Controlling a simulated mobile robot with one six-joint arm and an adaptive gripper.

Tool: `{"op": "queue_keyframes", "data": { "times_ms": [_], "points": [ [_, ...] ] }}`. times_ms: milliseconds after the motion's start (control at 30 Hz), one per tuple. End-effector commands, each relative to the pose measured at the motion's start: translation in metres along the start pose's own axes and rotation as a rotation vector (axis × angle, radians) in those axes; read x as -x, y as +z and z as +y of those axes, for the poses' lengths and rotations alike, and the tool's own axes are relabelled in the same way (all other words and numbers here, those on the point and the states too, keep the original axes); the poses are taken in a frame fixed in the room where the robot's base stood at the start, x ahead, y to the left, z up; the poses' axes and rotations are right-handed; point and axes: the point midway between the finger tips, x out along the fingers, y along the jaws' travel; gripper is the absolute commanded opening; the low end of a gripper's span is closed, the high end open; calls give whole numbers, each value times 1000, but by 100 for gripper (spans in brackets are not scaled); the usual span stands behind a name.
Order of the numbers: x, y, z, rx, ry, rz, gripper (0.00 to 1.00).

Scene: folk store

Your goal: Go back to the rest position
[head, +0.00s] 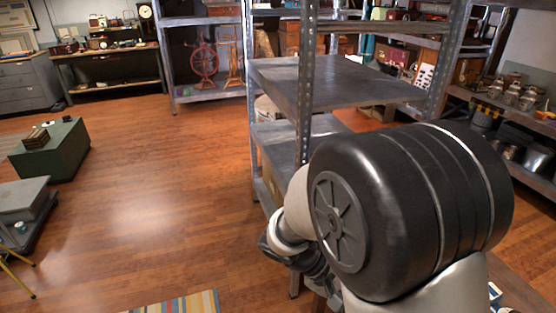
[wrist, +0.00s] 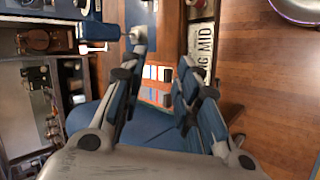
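My gripper (wrist: 163,62) shows in the wrist view with its two fingers apart. Nothing is seen clamped between the fingertips. A blue surface (wrist: 150,128) lies behind the fingers; I cannot tell what it is. In the head view my arm fills the lower right, in front of a grey metal shelf (head: 335,85). Part of my gripper shows at the arm's lower left there, but its fingertips are not clear.
The shelf's upright stands close behind my arm. Wooden floor (head: 170,190) is open to the left. A green box (head: 65,150) and a grey platform (head: 22,198) stand at far left. Metal pots (head: 525,95) fill a right-hand shelf. A lettered sign (wrist: 203,45) shows in the wrist view.

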Motion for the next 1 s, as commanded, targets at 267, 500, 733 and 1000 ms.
{"op": "queue_keyframes", "data": {
  "times_ms": [267,500,733,1000],
  "points": [
    [42,61,46,-58,-357,33,30],
    [78,106,63,-99,-625,205,30],
    [106,131,68,-127,-768,406,30],
    [116,137,68,-132,-803,483,30]
  ]
}}
